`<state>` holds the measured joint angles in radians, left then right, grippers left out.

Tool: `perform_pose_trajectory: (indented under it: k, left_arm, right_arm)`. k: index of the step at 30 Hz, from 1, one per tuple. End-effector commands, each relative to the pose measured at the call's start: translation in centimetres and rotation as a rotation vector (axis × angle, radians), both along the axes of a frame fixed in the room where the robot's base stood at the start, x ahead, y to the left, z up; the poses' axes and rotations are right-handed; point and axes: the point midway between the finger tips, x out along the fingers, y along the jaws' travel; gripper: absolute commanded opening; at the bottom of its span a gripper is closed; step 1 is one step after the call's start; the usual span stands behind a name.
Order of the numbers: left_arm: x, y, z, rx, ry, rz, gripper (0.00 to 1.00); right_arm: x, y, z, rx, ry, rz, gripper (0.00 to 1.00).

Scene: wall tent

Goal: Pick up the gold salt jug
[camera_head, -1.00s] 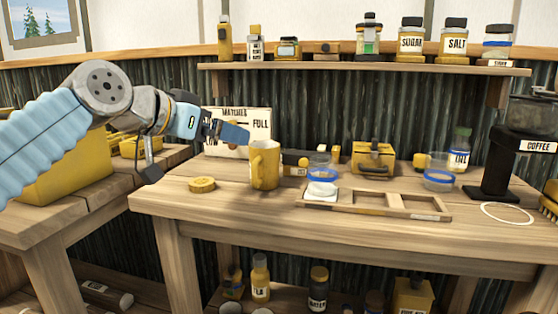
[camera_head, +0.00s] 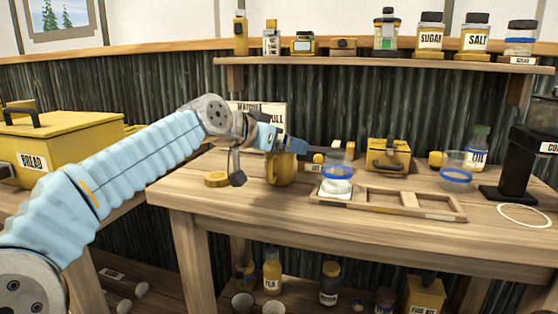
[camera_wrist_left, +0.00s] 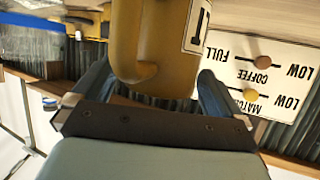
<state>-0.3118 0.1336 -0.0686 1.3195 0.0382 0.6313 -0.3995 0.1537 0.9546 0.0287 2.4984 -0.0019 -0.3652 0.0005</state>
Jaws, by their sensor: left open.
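The gold jug (camera_head: 281,172) stands upright on the wooden table, left of the sectioned wooden tray. In the left wrist view the jug (camera_wrist_left: 170,35) fills the upper middle, with its handle on the near side and part of a white label showing; I cannot read the whole word. My left gripper (camera_head: 285,141) is at the jug's upper part in the head view. In the wrist view the open left gripper (camera_wrist_left: 153,74) has one finger on each side of the jug; I cannot tell whether either finger touches it. My right gripper is out of view.
A round yellow lid (camera_head: 216,179) lies left of the jug. The wooden tray (camera_head: 410,212) and a blue-banded glass jar (camera_head: 337,175) are to the right. A matches and coffee sign (camera_wrist_left: 262,75) stands behind. The table's front left is clear.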

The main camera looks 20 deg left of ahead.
Motion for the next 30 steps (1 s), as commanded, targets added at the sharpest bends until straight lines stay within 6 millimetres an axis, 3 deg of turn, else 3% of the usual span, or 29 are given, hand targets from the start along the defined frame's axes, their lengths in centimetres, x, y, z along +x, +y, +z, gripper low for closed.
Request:
perform_pose_trajectory:
  k: [5,16,25,30]
  left_arm:
    - [0.0,0.0,0.0,0.000,-0.001,0.000,0.97]
    - [0.0,0.0,0.0,0.000,0.000,0.000,0.40]
    - [-0.1,0.0,0.4,-0.001,-0.002,0.000,0.38]
    - [0.0,0.0,2.1,-0.001,-0.005,-0.002,0.38]
  right_arm:
    - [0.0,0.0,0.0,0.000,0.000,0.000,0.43]
    - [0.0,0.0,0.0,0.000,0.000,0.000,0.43]
    - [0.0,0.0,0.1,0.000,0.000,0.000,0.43]
    - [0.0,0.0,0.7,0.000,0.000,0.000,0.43]
